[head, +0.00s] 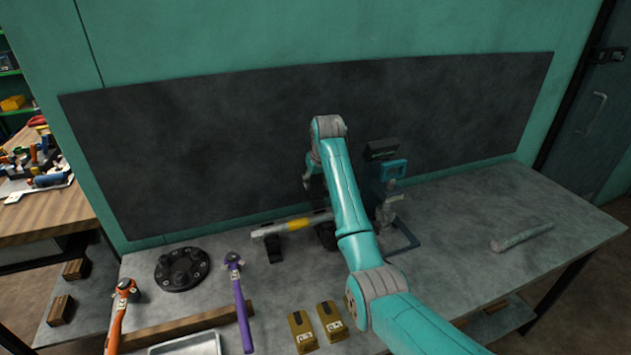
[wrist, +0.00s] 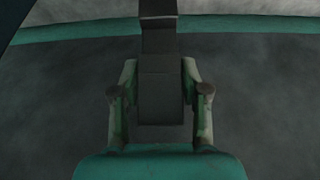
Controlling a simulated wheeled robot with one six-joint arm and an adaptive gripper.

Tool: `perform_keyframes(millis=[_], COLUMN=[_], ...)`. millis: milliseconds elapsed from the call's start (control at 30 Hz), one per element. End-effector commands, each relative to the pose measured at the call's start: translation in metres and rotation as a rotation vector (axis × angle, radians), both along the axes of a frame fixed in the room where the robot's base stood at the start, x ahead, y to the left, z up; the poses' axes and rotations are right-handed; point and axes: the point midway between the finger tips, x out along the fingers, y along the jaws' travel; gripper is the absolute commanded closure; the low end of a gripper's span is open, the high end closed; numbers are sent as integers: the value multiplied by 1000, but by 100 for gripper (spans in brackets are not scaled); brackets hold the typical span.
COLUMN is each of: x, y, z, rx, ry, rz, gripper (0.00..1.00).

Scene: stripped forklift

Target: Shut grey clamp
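In the head view my gripper is hidden behind my own arm. In the wrist view my gripper (wrist: 160,78) has its two green fingers apart, one on each side of a dark grey stepped block. The finger edges lie close along the block's sides; I cannot tell whether they touch it. The block may be part of the grey clamp, but I cannot identify it surely. A pale bar with a yellow band (head: 298,224) lies on a dark support (head: 273,249) in the head view, its right end running behind my arm. Whether the clamp is open or shut does not show.
A teal-framed device (head: 393,169) stands just right of my arm. A grey rod (head: 522,237) lies far right. A dark round flange (head: 181,269), orange tool (head: 119,312), purple tool (head: 238,295), two yellow-brown blocks (head: 302,332) and a tray (head: 187,347) lie at the front left.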

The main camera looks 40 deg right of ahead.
Motion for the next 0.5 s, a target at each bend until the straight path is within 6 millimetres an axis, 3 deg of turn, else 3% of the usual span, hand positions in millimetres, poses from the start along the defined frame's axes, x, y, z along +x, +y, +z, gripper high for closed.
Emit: perform_keyframes(millis=[500], x=[-8], y=[2], z=[-2], rx=[0], ry=[0], rz=[0], gripper=[50])
